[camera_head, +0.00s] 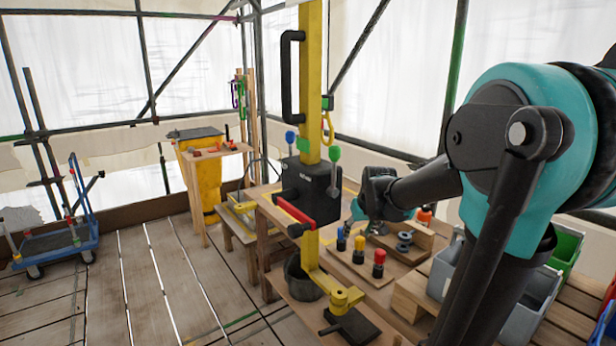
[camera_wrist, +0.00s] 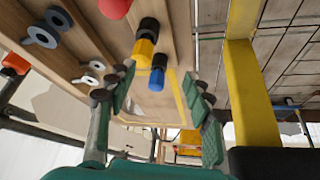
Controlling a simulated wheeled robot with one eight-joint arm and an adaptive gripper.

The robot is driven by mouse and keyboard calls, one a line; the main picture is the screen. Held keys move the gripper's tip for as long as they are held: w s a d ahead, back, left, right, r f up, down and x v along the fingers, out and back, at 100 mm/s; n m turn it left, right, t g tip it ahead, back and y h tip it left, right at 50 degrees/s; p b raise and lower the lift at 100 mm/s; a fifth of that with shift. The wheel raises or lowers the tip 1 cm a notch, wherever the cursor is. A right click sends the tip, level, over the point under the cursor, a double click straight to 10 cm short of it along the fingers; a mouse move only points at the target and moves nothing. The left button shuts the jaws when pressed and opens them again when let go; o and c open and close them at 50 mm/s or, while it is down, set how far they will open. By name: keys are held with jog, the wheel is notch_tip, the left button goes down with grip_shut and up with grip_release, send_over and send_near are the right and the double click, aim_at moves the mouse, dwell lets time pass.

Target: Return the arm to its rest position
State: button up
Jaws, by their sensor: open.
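My gripper (camera_head: 352,212) is at the bench beside the yellow column, at the end of my outstretched teal and black arm. In the head view its fingers are small and partly hidden. In the wrist view my gripper (camera_wrist: 158,88) has its green-padded fingers spread wide apart, with nothing clamped between them. The blue-topped peg (camera_wrist: 157,76) and yellow-topped peg (camera_wrist: 144,48) show in or near the gap between the fingers. I cannot tell how far away they are. A red-topped peg (camera_wrist: 115,8) is at the top edge.
A yellow column (camera_head: 311,80) with a black box (camera_head: 308,190) and red-handled lever (camera_head: 295,212) stands close left of my gripper. The red peg (camera_head: 379,258) stands on the bench board. Grey bins (camera_head: 530,300) are at right. Open plank floor (camera_head: 150,290) lies left; a blue cart (camera_head: 60,242) stands beyond.

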jog(key=s+f, duration=0.4)
jog(key=s, duration=0.3)
jog(key=s+f+m+g, duration=0.1)
jog(key=s+f, duration=0.3)
jog(key=s, duration=0.3)
jog(key=s+d+f, duration=0.1)
jog(key=s+f, duration=0.3)
jog(key=s, duration=0.4)
jog(key=shift+f+m+h, duration=0.2)
jog(key=shift+m+h, duration=0.1)
jog(key=shift+m, duration=0.1)
jog(key=shift+s, duration=0.15)
jog(key=shift+c, duration=0.3)
